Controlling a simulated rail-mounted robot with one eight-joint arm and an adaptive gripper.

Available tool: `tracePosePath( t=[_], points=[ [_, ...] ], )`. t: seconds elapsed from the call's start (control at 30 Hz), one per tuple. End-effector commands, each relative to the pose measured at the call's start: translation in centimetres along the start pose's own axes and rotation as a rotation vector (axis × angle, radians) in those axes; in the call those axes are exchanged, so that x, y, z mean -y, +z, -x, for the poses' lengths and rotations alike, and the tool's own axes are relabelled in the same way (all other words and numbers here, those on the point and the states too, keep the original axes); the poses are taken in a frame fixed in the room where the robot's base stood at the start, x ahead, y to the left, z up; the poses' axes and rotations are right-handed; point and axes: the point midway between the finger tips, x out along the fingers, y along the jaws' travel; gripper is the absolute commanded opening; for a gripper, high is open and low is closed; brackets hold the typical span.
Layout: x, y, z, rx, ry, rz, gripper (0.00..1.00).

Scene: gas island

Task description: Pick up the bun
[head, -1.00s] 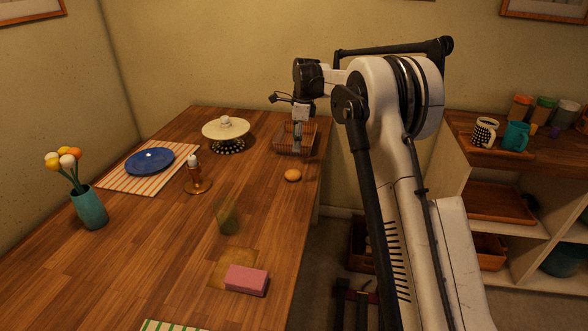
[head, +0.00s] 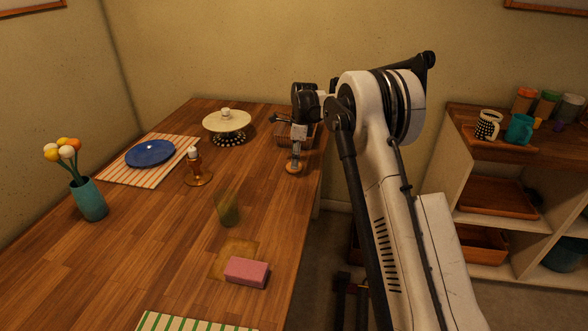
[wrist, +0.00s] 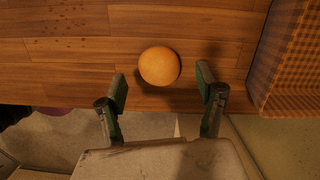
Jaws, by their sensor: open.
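The bun (wrist: 159,66) is round and golden brown and lies on the wooden table near its edge. In the wrist view it sits just beyond the fingertips, roughly centred between them. My gripper (wrist: 162,88) is open and empty, with one finger on each side of the gap. In the head view my gripper (head: 294,164) points down at the bun (head: 293,169), which it partly hides. I cannot tell the exact height of the fingertips above the table.

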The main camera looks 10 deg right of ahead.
Motion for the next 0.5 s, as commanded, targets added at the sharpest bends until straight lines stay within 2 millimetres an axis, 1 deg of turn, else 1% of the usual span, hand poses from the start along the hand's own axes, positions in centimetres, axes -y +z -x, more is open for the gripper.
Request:
tracePosePath(
  t=[0.03,0.1,0.23,0.33,0.47,0.5],
  points=[
    [-0.1,-0.1,-0.8,0.0,0.0,0.0,0.68],
    [-0.2,-0.3,-1.9,0.0,0.0,0.0,0.68],
    [-0.2,-0.3,-3.5,0.0,0.0,0.0,0.68],
    [-0.2,-0.3,-3.8,0.0,0.0,0.0,0.68],
    [-0.2,-0.3,-3.8,0.0,0.0,0.0,0.68],
    [-0.2,-0.3,-3.8,0.0,0.0,0.0,0.67]
  ],
)
